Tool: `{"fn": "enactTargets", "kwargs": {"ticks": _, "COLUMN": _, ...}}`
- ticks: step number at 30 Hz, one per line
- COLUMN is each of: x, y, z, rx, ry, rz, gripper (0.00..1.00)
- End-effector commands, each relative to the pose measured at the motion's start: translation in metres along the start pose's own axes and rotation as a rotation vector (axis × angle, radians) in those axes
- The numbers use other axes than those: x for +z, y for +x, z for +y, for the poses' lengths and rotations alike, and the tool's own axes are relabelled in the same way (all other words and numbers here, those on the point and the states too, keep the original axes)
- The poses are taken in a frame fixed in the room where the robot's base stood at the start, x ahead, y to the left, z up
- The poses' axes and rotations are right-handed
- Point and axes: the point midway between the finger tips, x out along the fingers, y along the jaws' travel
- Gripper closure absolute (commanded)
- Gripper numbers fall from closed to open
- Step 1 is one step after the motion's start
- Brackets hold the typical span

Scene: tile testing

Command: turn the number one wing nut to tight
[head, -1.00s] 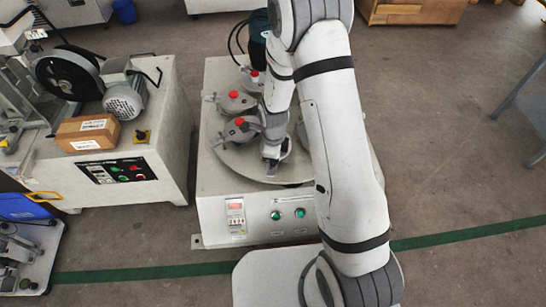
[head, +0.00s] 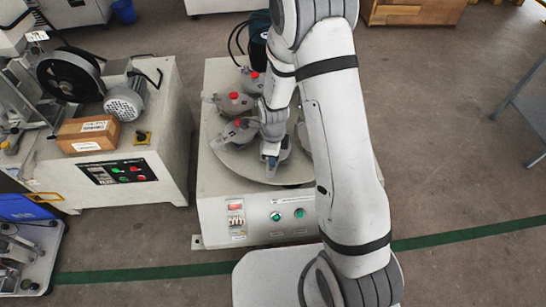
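The tile testing machine (head: 209,163) stands in the middle, with a round grey plate (head: 240,165) on top. Several grey clamp fixtures with red knobs sit around the plate, such as one at the front left (head: 235,131) and one behind it (head: 232,102). My gripper (head: 271,168) points down at the front of the plate, beside the front-left fixture. Its fingertips are small and partly dark, so I cannot tell whether they are open or shut. The number one wing nut cannot be made out. My arm hides the plate's right side.
A second machine (head: 160,180) with a motor and a cardboard box (head: 88,134) stands at left. Open floor (head: 460,150) lies to the right.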

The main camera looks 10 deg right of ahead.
Motion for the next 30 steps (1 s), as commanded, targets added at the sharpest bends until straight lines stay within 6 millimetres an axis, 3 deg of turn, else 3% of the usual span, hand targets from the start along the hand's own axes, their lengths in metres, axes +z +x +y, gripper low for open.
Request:
{"fn": "enactTargets", "kwargs": {"ticks": 3, "x": 0.000, "y": -0.027, "z": -0.001, "rx": -0.003, "ry": 0.000, "rz": -0.002, "gripper": 0.71}}
{"fn": "enactTargets", "kwargs": {"ticks": 9, "x": 0.000, "y": -0.052, "z": 0.000, "rx": -0.002, "ry": 0.000, "rz": -0.001, "gripper": 0.71}}
{"fn": "enactTargets", "kwargs": {"ticks": 28, "x": 0.000, "y": -0.058, "z": 0.000, "rx": -0.001, "ry": -0.001, "rz": 0.000, "gripper": 0.71}}
{"fn": "enactTargets", "kwargs": {"ticks": 30, "x": -0.001, "y": -0.065, "z": 0.000, "rx": -0.003, "ry": -0.014, "rz": -0.002, "gripper": 0.71}}
